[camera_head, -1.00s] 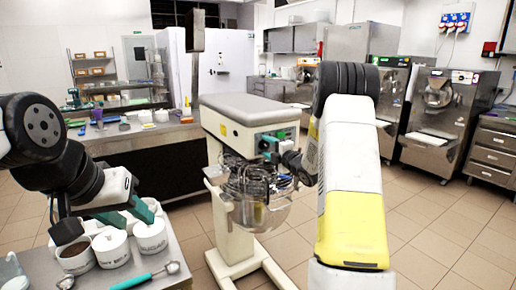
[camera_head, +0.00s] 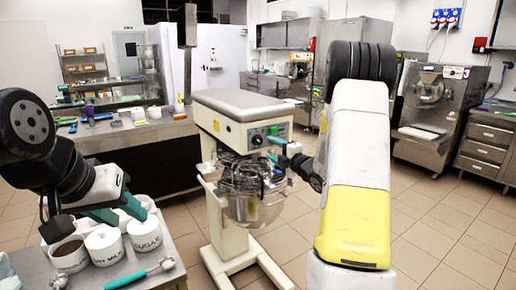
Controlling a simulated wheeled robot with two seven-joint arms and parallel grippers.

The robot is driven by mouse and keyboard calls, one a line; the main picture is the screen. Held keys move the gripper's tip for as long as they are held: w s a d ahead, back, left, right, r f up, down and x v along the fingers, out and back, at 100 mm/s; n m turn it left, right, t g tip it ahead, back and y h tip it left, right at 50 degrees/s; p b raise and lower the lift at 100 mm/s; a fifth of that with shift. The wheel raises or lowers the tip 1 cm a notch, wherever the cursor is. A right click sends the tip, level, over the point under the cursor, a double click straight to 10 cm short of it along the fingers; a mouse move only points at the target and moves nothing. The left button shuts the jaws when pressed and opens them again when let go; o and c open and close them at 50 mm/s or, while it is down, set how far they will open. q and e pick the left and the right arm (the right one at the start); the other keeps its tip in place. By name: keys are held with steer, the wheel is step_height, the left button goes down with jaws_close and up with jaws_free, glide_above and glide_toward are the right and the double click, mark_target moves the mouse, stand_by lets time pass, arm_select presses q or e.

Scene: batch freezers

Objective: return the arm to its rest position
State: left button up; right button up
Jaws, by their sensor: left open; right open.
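My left gripper (camera_head: 120,210) comes in from the left, with teal fingers parted over the white pots on the near counter. My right arm (camera_head: 357,145), white and yellow, rises up the middle right and bends at a black joint. My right gripper (camera_head: 276,149), with teal fingers, is small and partly hidden by the arm. It appears in front of the stand mixer's (camera_head: 240,105) control panel, above and right of the steel bowl (camera_head: 255,205). I see nothing held in either gripper. I cannot tell whether the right fingers touch the mixer.
White pots, one marked SUGAR (camera_head: 145,236), and a teal-handled scoop (camera_head: 138,274) are on the near counter (camera_head: 165,260). A steel batch freezer (camera_head: 430,105) stands at the right. Tiled floor (camera_head: 440,225) is open at the lower right.

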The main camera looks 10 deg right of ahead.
steer(key=s+r+m+g+h, duration=0.3)
steer(key=s+r+m+h, duration=0.3)
steer(key=s+r+m, duration=0.4)
steer(key=s+a+f+m+g, duration=0.1)
steer(key=s+a+m+g, duration=0.1)
steer(key=s, duration=0.7)
steer(key=s+a+f+m+g+y, duration=0.1)
steer(key=s+a+m+g, duration=0.2)
steer(key=s, duration=0.6)
steer(key=s+a+f+m+g+y, duration=0.1)
steer(key=s+a+f+m+g, duration=0.1)
steer(key=s+a+m, duration=0.3)
steer(key=s+m, duration=0.1)
steer(key=s, duration=0.3)
steer(key=shift+a+m+g, duration=0.3)
steer(key=shift+a+g, duration=0.1)
